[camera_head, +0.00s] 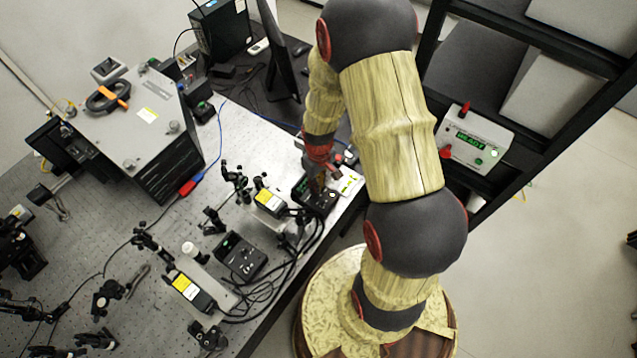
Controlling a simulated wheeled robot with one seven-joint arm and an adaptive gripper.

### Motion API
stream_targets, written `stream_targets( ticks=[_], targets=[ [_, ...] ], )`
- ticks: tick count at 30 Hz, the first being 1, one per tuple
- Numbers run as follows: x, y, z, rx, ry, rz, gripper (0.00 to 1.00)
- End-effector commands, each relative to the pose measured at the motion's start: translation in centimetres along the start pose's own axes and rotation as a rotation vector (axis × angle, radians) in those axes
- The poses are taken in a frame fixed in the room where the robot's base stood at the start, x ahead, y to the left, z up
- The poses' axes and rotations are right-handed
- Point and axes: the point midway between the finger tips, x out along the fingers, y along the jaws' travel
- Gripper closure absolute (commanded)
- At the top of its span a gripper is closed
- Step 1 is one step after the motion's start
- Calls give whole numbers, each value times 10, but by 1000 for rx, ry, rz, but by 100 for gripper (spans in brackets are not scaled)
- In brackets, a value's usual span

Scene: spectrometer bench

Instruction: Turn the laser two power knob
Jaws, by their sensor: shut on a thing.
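Two black laser control boxes sit near the right edge of the optical bench. My gripper (317,187) points down onto the farther control box (325,204). It is shut on a knob on top of that box. The fingers hide the knob, and its angle cannot be seen. The nearer control box (242,257) stands apart from my gripper, lower in the picture. I cannot read which box is laser two. A black laser head with a yellow label (270,202) is left of the farther box, and another laser head (190,290) lies lower left.
Black cables (265,295) loop along the bench edge beside the boxes. Optic mounts (235,180) crowd the bench to the left. A large grey instrument (140,120) stands at the back left. A white unit with a green display (475,140) sits on the rack at right.

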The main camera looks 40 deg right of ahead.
Motion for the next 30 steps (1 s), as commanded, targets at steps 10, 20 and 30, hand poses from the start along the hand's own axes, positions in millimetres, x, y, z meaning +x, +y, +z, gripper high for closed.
stream_targets(
  ticks=[10, 20, 30],
  targets=[
    [1, 0, 0, 121, -1, -1, 100],
    [0, -1, 1, 352, -1, -1, 100],
    [0, -1, 0, 509, -1, 0, 100]
  ],
)
